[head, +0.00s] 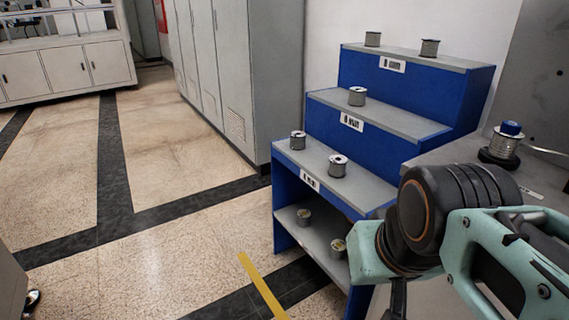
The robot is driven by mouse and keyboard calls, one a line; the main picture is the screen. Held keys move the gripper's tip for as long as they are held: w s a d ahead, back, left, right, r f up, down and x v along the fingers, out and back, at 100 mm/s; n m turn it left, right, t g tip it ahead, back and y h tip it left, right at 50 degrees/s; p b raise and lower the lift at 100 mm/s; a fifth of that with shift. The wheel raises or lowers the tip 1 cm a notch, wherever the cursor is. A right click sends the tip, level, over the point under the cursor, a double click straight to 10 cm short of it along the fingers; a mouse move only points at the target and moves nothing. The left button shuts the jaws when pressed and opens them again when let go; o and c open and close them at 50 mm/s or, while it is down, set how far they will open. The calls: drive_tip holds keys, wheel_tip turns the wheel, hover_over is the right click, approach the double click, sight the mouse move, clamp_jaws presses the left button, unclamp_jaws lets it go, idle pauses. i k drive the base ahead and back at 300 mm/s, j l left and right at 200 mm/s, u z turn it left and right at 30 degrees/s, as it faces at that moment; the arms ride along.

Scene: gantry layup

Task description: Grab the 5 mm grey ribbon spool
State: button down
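Several grey ribbon spools stand on a blue stepped rack. Two spools (372,39) (429,48) are on the top step and one spool (357,97) is on the middle step. Two more spools (297,141) (338,167) are on the lower step. On the shelf underneath are a spool (303,218) and another with a yellowish face (339,248). The step labels are too small to read, so I cannot tell which spool is 5 mm. My arm is at the right, in front of the rack; my gripper's fingers are out of view.
The blue rack (410,103) has grey treads. Right of it, a spool with a blue top (504,141) sits on a black base on a grey surface. Tall grey cabinets (275,80) stand behind left. Yellow tape (262,286) marks the floor. The floor at left is clear.

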sight(338, 247)
drive_tip(key=i+j, duration=0.2)
drive_tip(key=i, duration=0.3)
drive_tip(key=j+z, duration=0.35)
drive_tip(key=j, duration=0.35)
drive_tip(key=i+j+z, duration=0.15)
drive_tip(key=i+j, duration=0.1)
drive_tip(key=i, duration=0.3)
drive_tip(key=l+z, duration=0.25)
drive_tip(key=z, duration=0.25)
